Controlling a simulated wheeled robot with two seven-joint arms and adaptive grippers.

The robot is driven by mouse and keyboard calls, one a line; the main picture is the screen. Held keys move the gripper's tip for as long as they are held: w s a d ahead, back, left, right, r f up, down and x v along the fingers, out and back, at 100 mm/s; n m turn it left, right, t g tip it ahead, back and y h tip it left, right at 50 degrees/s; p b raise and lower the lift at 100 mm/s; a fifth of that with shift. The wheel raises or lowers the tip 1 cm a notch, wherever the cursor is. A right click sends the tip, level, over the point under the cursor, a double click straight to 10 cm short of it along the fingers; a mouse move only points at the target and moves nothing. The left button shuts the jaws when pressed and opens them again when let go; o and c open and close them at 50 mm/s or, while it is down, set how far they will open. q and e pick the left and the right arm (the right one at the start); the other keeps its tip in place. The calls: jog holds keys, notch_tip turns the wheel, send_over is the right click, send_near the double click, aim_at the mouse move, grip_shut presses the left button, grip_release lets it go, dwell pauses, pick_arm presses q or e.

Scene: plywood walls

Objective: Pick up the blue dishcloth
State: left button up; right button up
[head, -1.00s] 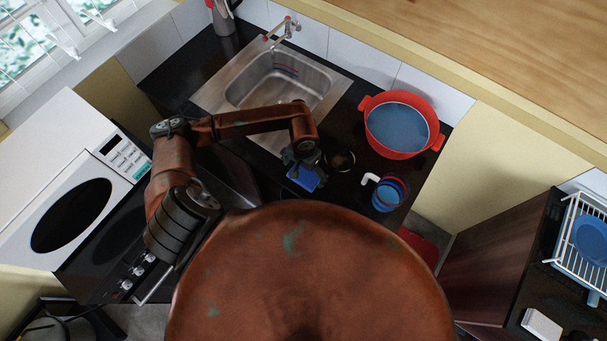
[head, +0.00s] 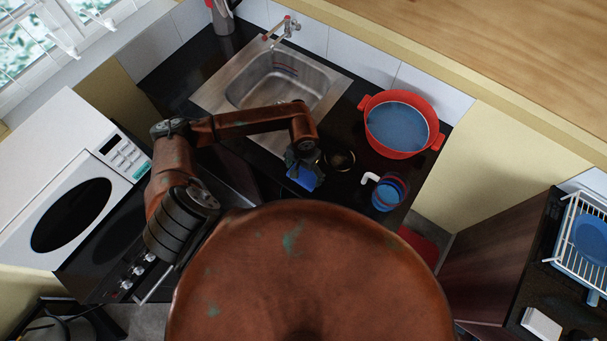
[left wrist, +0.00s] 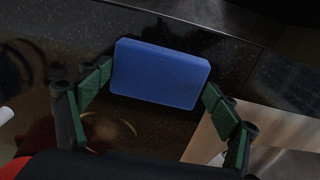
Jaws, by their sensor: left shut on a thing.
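The blue dishcloth (head: 302,180) looks like a flat, block-shaped blue pad at the front edge of the black counter, below the sink. My left gripper (head: 304,170) is over it and partly hides it in the head view. In the left wrist view the dishcloth (left wrist: 160,74) sits between the two green fingers (left wrist: 160,84), one at each short side. The gripper is shut on it. I cannot tell whether the dishcloth is clear of the counter. My right gripper is not in view.
A dark round item with a gold rim (head: 340,160) lies just right of the gripper. A blue mug (head: 388,194) with a white handle and a red basin (head: 405,150) stand further right. The steel sink (head: 240,92) is behind. A white microwave (head: 80,190) is at left.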

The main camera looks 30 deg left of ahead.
pick_arm(q)
jog(key=shift+r, duration=0.1)
jog(key=shift+r, duration=0.25)
notch_tip(320, 180, up, 2)
jog(key=shift+w+r+b, duration=0.1)
jog(key=shift+w+b, duration=0.05)
jog(key=shift+b, duration=0.75)
jog(key=s+d+r+b, duration=0.3)
jog(key=s+d+r, duration=0.5)
jog(key=s+r, duration=0.2)
jog(key=shift+s+d, duration=0.3)
jog(key=shift+s, duration=0.4)
jog(key=o, duration=0.6)
jog(key=c, duration=0.5)
